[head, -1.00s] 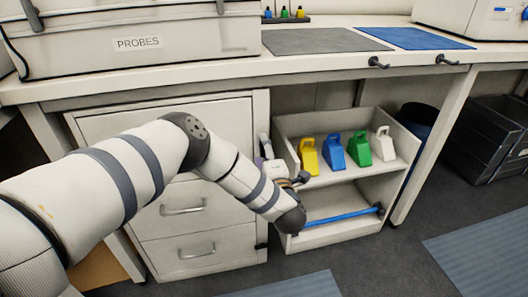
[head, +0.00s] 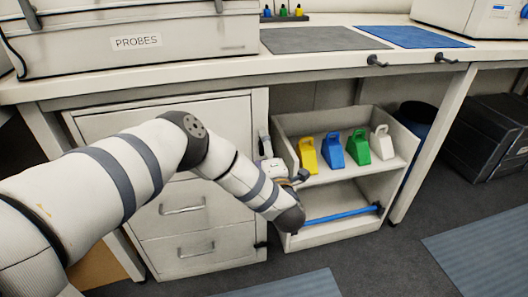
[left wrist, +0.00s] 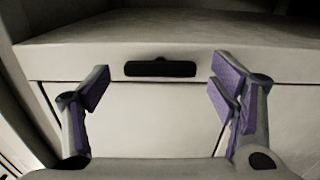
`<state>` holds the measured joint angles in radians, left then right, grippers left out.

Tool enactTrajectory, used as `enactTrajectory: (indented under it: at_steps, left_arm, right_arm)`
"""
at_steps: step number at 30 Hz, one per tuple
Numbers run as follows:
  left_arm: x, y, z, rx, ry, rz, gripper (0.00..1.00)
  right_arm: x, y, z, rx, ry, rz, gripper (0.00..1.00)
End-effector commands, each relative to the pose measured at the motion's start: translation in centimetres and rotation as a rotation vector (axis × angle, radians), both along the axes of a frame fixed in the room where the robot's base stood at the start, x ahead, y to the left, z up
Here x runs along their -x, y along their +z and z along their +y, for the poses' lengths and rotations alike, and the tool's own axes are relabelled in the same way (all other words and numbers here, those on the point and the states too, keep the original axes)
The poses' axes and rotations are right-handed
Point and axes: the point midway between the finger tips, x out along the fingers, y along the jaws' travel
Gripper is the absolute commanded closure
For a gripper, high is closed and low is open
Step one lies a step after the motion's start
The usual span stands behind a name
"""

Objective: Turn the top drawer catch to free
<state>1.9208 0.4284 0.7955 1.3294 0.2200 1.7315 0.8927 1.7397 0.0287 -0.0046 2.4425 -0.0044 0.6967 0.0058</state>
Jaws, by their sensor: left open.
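The top drawer catch is a short black bar (left wrist: 160,68) on a pale strip in the left wrist view. It lies across the picture, centred between my fingers. My left gripper (left wrist: 163,84) is open, with one purple-padded finger on each side of the catch and a clear gap to each bar end. I cannot tell how far the tips stand from the strip. In the head view, my left gripper (head: 267,146) is at the right edge of the drawer cabinet (head: 244,232), beside the top drawer (head: 222,125). The top catch is not distinguishable there. My right gripper is not in view.
A lower black catch (head: 261,245) sits on the cabinet's right edge. The bench top (head: 310,62) overhangs the gripper. Floor in front is open.

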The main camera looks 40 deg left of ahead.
Motion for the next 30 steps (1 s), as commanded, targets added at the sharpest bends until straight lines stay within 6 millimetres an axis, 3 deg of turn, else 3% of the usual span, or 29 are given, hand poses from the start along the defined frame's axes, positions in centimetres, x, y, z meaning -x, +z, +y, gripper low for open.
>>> enactTrajectory:
  at_steps: [5,11,15,30]
  left_arm:
    - [1.7,-0.1,-2.1,0.002,-0.004,0.004,0.22]
    - [5.2,0.0,-6.8,0.003,-0.013,0.002,0.22]
    - [6.8,0.0,-8.5,0.000,-0.011,0.003,0.22]
    - [7.8,0.0,-9.1,0.000,0.000,0.000,0.22]
  right_arm:
    - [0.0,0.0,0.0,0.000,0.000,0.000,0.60]
    - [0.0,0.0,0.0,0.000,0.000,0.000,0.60]
    - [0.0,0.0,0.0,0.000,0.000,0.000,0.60]
    - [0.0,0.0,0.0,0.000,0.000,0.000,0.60]
